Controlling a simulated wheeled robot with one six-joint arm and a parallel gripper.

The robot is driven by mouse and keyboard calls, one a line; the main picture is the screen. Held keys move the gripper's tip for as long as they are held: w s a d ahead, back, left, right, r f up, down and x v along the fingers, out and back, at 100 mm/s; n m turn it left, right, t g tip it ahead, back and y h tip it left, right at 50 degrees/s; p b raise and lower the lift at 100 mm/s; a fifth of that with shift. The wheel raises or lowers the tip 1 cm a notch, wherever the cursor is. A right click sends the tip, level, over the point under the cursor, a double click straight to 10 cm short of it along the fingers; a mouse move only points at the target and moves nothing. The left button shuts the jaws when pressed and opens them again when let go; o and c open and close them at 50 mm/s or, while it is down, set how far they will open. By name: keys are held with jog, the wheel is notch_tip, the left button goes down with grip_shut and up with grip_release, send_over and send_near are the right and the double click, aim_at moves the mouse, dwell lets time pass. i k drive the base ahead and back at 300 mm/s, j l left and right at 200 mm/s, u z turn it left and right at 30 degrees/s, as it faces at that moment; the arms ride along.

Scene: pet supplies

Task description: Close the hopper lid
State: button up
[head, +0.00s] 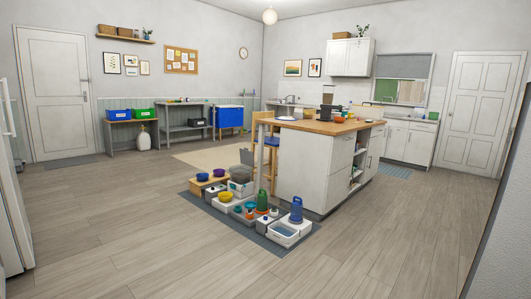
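A grey bin (241,186), seemingly the hopper, stands on the floor mat among the pet supplies, left of the kitchen island. A grey panel (247,157) stands up at its back and looks like its raised lid. The bin is small and far off, so its inside and hinge cannot be made out. My gripper is not in view.
A dark mat (274,247) holds bowls, including a yellow bowl (225,196), and green and blue dispensers (296,210). The island (312,170) and a wooden stool stand close behind and right of the bin. The wooden floor (130,240) in front and left is clear.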

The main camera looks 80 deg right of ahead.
aim_at(247, 157)
jog(key=z, duration=2.35)
jog(key=i+u, duration=0.35)
jog(key=i, duration=4.15)
jog(key=i+j, duration=0.1)
jog(key=i, duration=1.75)
jog(key=i+l+z, duration=0.1)
jog(key=i+z, duration=0.2)
jog(key=z, duration=0.15)
